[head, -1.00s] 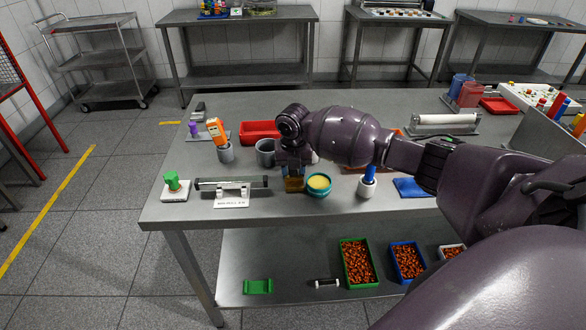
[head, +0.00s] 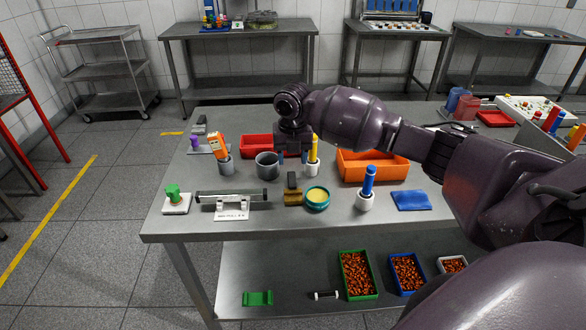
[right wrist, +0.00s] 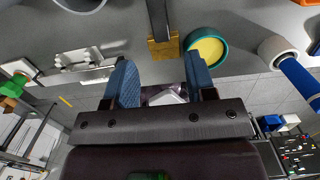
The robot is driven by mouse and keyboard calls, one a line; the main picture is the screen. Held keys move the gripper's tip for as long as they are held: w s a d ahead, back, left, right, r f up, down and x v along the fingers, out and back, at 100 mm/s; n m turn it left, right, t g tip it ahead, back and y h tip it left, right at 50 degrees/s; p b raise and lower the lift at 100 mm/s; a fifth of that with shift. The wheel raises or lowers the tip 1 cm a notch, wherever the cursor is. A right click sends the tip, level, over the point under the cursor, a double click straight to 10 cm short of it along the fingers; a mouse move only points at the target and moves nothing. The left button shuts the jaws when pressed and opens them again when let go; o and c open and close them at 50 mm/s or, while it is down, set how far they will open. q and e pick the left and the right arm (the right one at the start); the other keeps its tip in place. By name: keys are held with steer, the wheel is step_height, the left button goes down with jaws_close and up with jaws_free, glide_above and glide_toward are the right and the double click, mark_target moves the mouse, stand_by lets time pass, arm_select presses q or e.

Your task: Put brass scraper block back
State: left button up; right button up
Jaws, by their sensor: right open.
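The brass scraper block (head: 293,198), a small brass-coloured block with a dark upright handle (head: 292,181), stands on the steel table just left of a teal bowl with a yellow inside (head: 317,198). In the right wrist view the brass block (right wrist: 163,48) and bowl (right wrist: 207,46) appear beyond the fingertips. My right gripper (head: 293,158) is open and empty, above and behind the block, apart from it. Its two blue fingers also show in the right wrist view (right wrist: 158,66). My left gripper is not in view.
Near the block stand a grey cup (head: 266,166), a white holder with a yellow tool (head: 313,158), a white holder with a blue tool (head: 367,190) and a balance-like bar on a stand (head: 232,197).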

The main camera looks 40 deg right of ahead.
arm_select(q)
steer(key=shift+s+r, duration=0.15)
arm_select(e)
step_height(320, 180, up, 2)
steer(key=shift+s+r, duration=0.1)
steer(key=shift+r, duration=0.15)
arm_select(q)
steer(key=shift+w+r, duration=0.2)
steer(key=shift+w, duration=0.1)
